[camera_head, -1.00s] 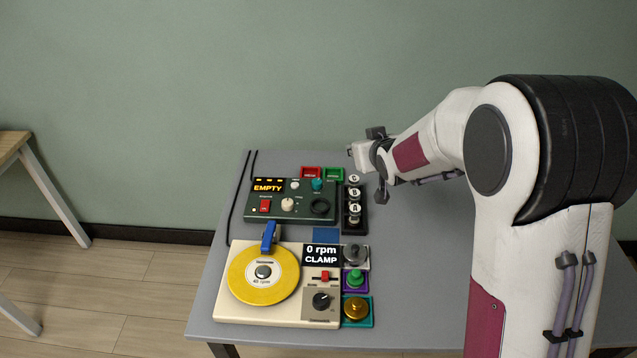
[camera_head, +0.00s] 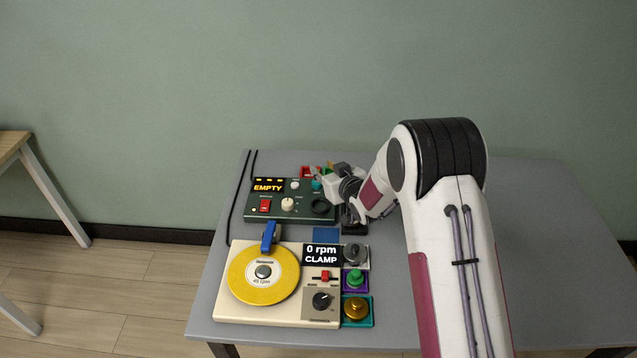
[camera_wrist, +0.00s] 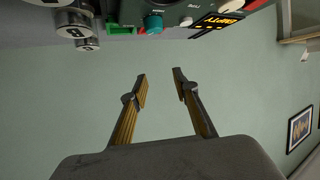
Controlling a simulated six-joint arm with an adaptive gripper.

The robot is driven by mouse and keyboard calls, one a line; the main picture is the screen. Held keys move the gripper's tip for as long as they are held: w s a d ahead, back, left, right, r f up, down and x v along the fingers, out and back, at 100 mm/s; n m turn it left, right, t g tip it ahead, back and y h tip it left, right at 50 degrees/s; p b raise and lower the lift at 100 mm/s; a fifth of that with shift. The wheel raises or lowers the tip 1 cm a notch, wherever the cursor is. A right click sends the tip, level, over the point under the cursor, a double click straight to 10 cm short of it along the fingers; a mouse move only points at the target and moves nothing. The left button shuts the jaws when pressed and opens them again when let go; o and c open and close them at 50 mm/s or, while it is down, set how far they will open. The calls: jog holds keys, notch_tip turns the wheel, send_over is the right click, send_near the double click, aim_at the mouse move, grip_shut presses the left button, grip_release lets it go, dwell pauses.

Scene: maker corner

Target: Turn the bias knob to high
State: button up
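The dark green tube-tester box (camera_head: 330,214) stands at the back of the table, its lit display (camera_head: 268,185) reading EMPTY. It carries a cream knob (camera_head: 288,204), a small white knob (camera_head: 295,184) and a teal knob (camera_head: 317,185). The labels are too small to tell which is bias. In the wrist view the box is upside down along the top edge, with the teal knob (camera_wrist: 153,24) and display (camera_wrist: 217,20). My gripper (camera_wrist: 160,78) is open and empty, its fingers apart from every knob. In the head view my gripper (camera_head: 336,170) is over the box's right end.
A cream turntable unit (camera_head: 225,312) with a yellow disc (camera_head: 263,292) and blue arm (camera_head: 268,237) stands in front. Several small coloured trays hold parts beside it. Lettered canisters (camera_wrist: 72,22) are near my gripper. The table's right side is clear beyond my arm.

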jog(key=shift+f, duration=0.1)
dwell(0.3)
send_near(317, 182)
jog(key=shift+x, duration=4.55)
jog(key=c, duration=0.8)
